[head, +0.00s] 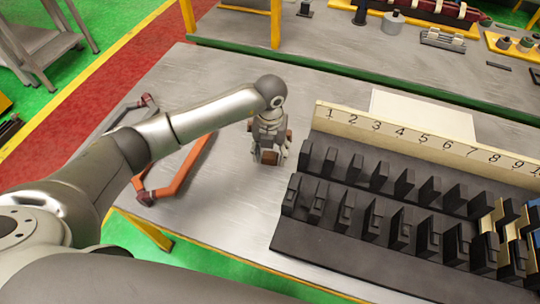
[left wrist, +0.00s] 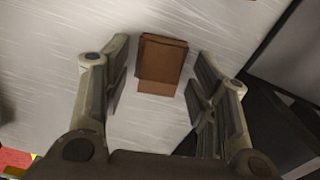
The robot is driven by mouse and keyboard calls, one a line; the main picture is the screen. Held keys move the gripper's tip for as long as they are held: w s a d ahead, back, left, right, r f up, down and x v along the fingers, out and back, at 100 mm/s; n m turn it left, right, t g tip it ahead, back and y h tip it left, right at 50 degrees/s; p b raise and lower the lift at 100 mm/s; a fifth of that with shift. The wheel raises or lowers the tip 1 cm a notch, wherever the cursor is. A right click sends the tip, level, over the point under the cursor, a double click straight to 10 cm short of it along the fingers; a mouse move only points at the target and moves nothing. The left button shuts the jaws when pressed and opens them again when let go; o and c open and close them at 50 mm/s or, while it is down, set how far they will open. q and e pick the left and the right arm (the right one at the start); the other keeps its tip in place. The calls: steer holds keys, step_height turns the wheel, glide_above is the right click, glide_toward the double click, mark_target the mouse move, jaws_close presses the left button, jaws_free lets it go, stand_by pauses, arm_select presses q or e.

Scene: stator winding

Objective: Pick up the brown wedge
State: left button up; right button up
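The brown wedge (left wrist: 162,60) is a small block on the metal table, seen in the left wrist view between the fingers of my left gripper (left wrist: 164,85). The fingers are open, with a gap on each side of the wedge. In the head view the left gripper (head: 268,150) points down at the table, left of the black rack, with part of the wedge (head: 269,157) showing between its fingers. My right gripper is not in view.
A black slotted rack (head: 330,255) with a numbered board (head: 425,140) stands right of the gripper. An orange-red frame (head: 180,172) lies to the left. A white sheet (head: 420,113) lies behind the board. Bare table (head: 232,205) shows in front of the gripper.

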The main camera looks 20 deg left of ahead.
arm_select(q)
steer(key=c, duration=1)
steer(key=shift+o, duration=0.2)
